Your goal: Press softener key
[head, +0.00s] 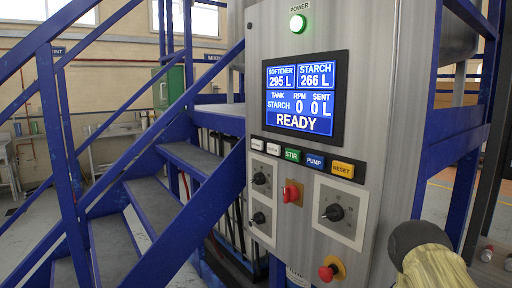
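A row of keys sits on the grey control panel (374,110) below its screen (304,93). From the left there are two white keys, the first (257,144) and the second (273,149), with lettering too small to read surely. Then come a green STIR key (292,155), a blue PUMP key (314,161) and a yellow RESET key (342,169). The screen reads SOFTENER 295 L, STARCH 266 L, tank STARCH, RPM 0, SENT 0 L, READY. I see no gripper fingers, and nothing covers the keys.
Below the keys are black knobs (334,212), a red switch (291,193) and a red stop button (328,273). Blue-railed stairs (165,200) stand left. A dark rounded form with a yellowish part fills the lower right, its identity unclear.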

